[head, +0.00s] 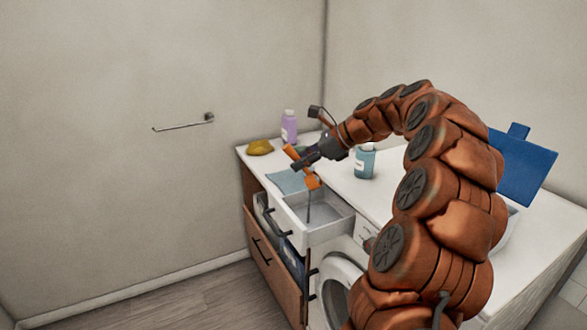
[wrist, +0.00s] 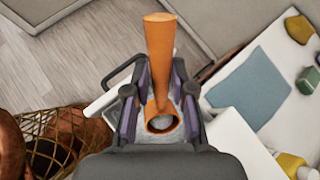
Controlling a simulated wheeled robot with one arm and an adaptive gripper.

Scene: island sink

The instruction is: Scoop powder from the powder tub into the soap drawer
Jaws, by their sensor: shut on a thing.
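My gripper (head: 304,162) is shut on an orange scoop (head: 312,181) and holds it above the open soap drawer (head: 332,231). In the wrist view the scoop handle (wrist: 159,48) points up the picture between the fingers (wrist: 160,95). The scoop's round cup (wrist: 162,121) is near the palm, and pale grainy stuff like powder shows inside it. In the head view a thin dark line runs down below the scoop into the drawer; I cannot tell what it is. The powder tub, with its blue lid (head: 523,166) raised, stands at the right, mostly hidden by my arm.
A blue cloth (head: 288,181) lies on the counter beside the drawer. A yellow lump (head: 260,147), a purple bottle (head: 289,128) and a teal bottle (head: 364,162) stand farther back. The washer door (head: 340,285) is below, and a towel bar (head: 184,123) is on the wall.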

